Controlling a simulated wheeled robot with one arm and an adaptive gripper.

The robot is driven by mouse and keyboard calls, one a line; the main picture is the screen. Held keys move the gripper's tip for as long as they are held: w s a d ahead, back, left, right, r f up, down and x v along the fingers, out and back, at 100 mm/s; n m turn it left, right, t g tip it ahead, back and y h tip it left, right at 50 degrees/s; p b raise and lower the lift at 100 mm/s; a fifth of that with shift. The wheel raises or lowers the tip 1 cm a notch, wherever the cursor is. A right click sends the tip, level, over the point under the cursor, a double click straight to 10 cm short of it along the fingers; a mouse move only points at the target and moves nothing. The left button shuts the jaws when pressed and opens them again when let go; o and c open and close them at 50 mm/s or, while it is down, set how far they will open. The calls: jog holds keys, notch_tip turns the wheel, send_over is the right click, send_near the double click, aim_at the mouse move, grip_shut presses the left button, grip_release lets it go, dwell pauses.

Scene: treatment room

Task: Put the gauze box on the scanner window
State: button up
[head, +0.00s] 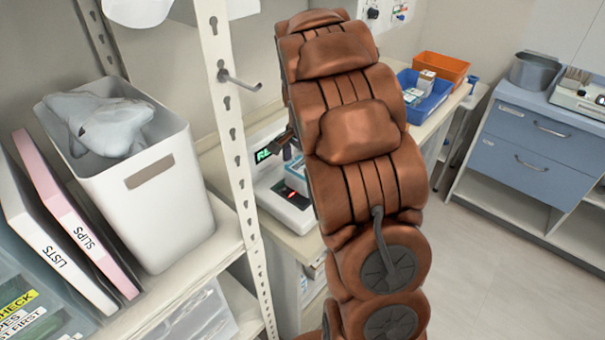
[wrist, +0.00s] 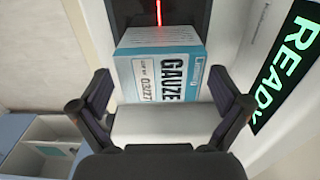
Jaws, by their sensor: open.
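The gauze box (wrist: 160,75), white and blue with a GAUZE label, sits at the scanner window (wrist: 185,15), a dark panel with a red light line. In the wrist view the box covers part of the window; I cannot tell how fully it rests on it. My gripper (wrist: 163,84) is open, with one finger on each side of the box and gaps showing. In the head view the box (head: 296,175) stands on the white scanner (head: 283,208), partly hidden by my arm. My gripper (head: 284,143) is just above it, mostly hidden.
The scanner's display (wrist: 288,65) reads READY in green. A shelf post (head: 228,130) with a metal peg stands left of the scanner. A white bin (head: 175,190) is on the shelf. Blue (head: 428,104) and orange (head: 440,66) trays stand farther back on the counter.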

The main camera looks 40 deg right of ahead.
notch_tip(320, 180, up, 9)
jog(key=shift+r+b, duration=0.15)
jog(key=shift+b, duration=0.85)
